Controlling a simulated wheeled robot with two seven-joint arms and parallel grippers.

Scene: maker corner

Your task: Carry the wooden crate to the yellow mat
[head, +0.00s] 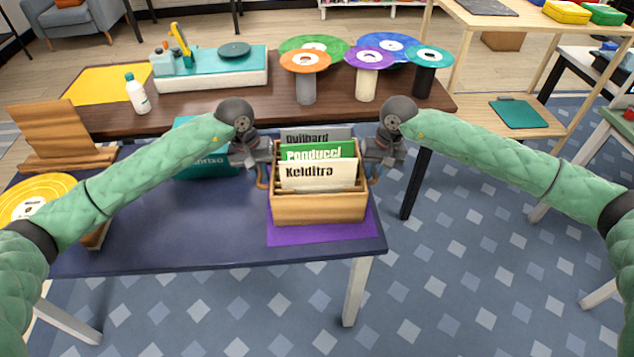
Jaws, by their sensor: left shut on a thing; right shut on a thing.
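The wooden crate (318,209) holds several upright record sleeves and dividers, with a cream one reading "Kelditra" in front. It is over the purple mat (320,234) at the right end of the dark blue table; I cannot tell whether it touches the mat. My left gripper (262,178) is shut on the crate's left handle. My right gripper (371,176) is shut on its right handle.
On the brown table (235,111) stand a teal turntable (210,72), a white bottle (136,94) and several records on stands (305,62). A teal box (206,165), a wooden stand (62,140) and a yellow record (38,197) are on the blue table (180,225).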

